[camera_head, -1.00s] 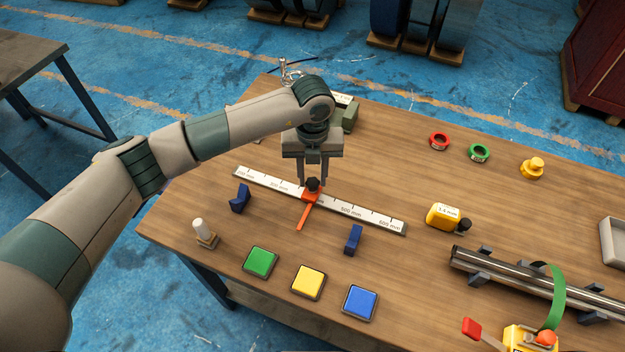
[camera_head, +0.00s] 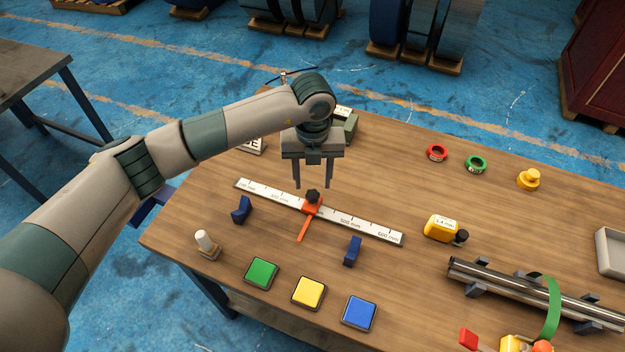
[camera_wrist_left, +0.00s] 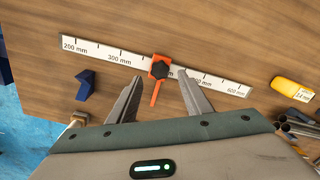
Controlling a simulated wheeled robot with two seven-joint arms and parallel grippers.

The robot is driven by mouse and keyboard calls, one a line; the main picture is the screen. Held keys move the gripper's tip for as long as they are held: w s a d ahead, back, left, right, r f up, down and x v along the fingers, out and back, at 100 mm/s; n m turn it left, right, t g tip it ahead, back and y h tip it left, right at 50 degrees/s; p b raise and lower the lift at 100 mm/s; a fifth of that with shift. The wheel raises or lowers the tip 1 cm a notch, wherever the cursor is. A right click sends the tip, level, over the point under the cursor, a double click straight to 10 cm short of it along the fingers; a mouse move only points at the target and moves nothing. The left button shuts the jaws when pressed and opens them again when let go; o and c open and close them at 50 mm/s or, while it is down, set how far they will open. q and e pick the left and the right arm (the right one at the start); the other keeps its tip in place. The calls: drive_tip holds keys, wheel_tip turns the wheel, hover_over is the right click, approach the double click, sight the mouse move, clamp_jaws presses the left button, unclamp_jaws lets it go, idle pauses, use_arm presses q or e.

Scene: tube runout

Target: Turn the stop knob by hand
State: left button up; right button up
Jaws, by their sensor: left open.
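The stop knob (camera_head: 312,195) is black and lobed. It sits on top of the orange stop (camera_head: 308,211), which rides on the white millimetre scale (camera_head: 360,226) and has an orange arm pointing toward the table's front. My left gripper (camera_head: 312,187) is open and empty, its fingers pointing down just above and behind the knob, apart from it. In the left wrist view the knob (camera_wrist_left: 159,70) lies ahead of and between the two spread fingertips (camera_wrist_left: 160,78). The scale numbers under the stop are hidden. My right gripper is not in view.
Blue blocks (camera_head: 242,209) (camera_head: 352,251) stand in front of the scale. Green (camera_head: 261,272), yellow (camera_head: 308,292) and blue (camera_head: 359,312) pads line the front edge. The table behind the tape measure is mostly clear.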

use_arm(q)
drive_tip(key=shift+r, duration=0.9)
drive_tip(key=shift+r, duration=0.8)
wheel_tip(320, 180, up, 16)
drive_tip(key=b, duration=0.5)
drive_tip(key=shift+f, duration=0.15)
